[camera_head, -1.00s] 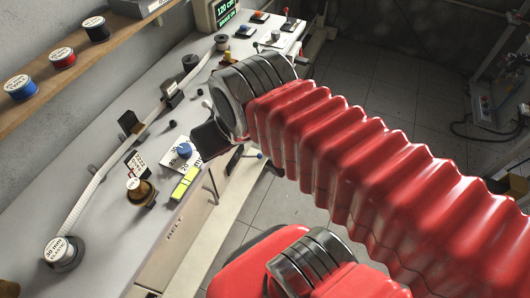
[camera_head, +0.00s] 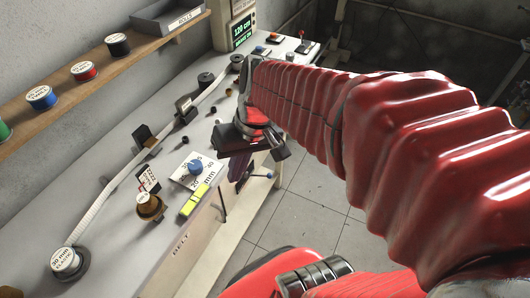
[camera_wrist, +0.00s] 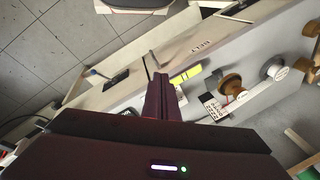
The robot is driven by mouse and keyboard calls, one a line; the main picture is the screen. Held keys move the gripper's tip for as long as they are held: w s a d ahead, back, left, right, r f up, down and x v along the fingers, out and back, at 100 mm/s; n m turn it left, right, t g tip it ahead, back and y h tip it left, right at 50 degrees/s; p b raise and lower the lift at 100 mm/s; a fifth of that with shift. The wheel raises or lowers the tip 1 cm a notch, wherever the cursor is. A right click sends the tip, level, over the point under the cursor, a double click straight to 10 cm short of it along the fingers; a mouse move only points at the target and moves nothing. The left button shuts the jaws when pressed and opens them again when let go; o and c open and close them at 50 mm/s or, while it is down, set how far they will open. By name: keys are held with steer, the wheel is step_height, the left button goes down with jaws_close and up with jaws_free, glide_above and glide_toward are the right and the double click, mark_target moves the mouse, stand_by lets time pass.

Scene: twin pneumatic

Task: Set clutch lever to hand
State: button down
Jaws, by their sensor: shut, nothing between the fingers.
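My gripper (camera_head: 238,186) is shut and empty, pointing down by the front edge of the bench. In the wrist view its dark fingers (camera_wrist: 162,92) lie together. A thin grey lever (camera_head: 221,207) stands out from the bench front, near the word BELT; it also shows just beyond the fingertips in the wrist view (camera_wrist: 154,59). I take it for the clutch lever. A gap to the fingers cannot be judged. A HAND marking is not readable. A second rod with a blue tip (camera_head: 269,176) juts from the front, further along; it also shows in the wrist view (camera_wrist: 92,72).
On the bench are a blue knob (camera_head: 195,167) on a dial plate, a yellow block (camera_head: 194,200), a brown spool (camera_head: 149,206) and an elastic reel (camera_head: 66,262). A white band runs along the bench. The floor (camera_head: 310,205) in front is clear.

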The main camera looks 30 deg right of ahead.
steer(key=w+d+f+m+t+y, duration=0.3)
steer(key=w+d+f+m+y, duration=0.45)
steer(key=d+f, duration=0.6)
steer(key=s+d+f+m+t+h, duration=0.1)
steer(key=d+f+m+t, duration=0.2)
steer(key=d+f+t, duration=0.2)
steer(key=d+f+m+t+h, duration=0.2)
steer(key=d+f+m+t, duration=0.2)
steer(key=d+f, duration=0.5)
step_height(320, 180, down, 5)
steer(key=shift+s+d+t, duration=0.25)
steer(key=shift+s+t, duration=0.15)
steer(key=shift+t, duration=0.6)
steer(key=w+a, duration=0.6)
steer(key=a, duration=0.1)
steer(key=shift+w, duration=0.25)
